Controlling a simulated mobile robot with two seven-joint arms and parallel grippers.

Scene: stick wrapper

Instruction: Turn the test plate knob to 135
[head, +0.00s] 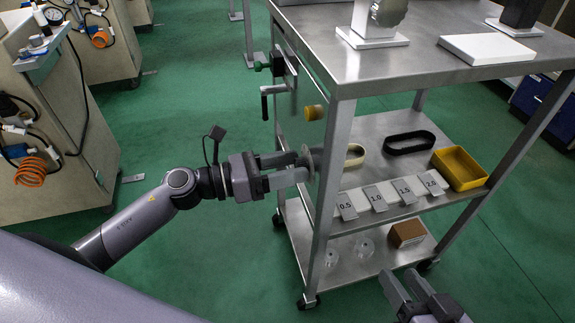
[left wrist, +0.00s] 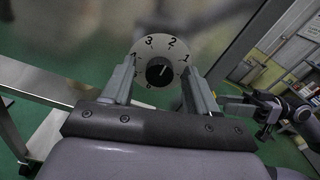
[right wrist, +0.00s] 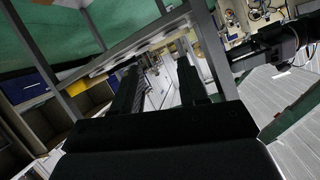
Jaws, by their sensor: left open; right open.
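The test plate knob is a black round knob (left wrist: 158,71) at the centre of a pale dial plate (left wrist: 150,48) with numbers around it. A light pointer mark on the knob points to the upper right, between the 1 and the 2. In the head view the dial (head: 309,158) shows edge-on at the cart's left side. My left gripper (head: 298,168) is open in front of the dial, its fingers on either side of the knob. I cannot tell whether they touch it. My right gripper (head: 398,276) is open and empty at the lower right, apart from the knob.
The metal cart (head: 334,127) has a leg close beside the dial. The middle shelf holds a yellow bin (head: 459,169), a black ring (head: 409,142) and number tags. Green floor is clear in front.

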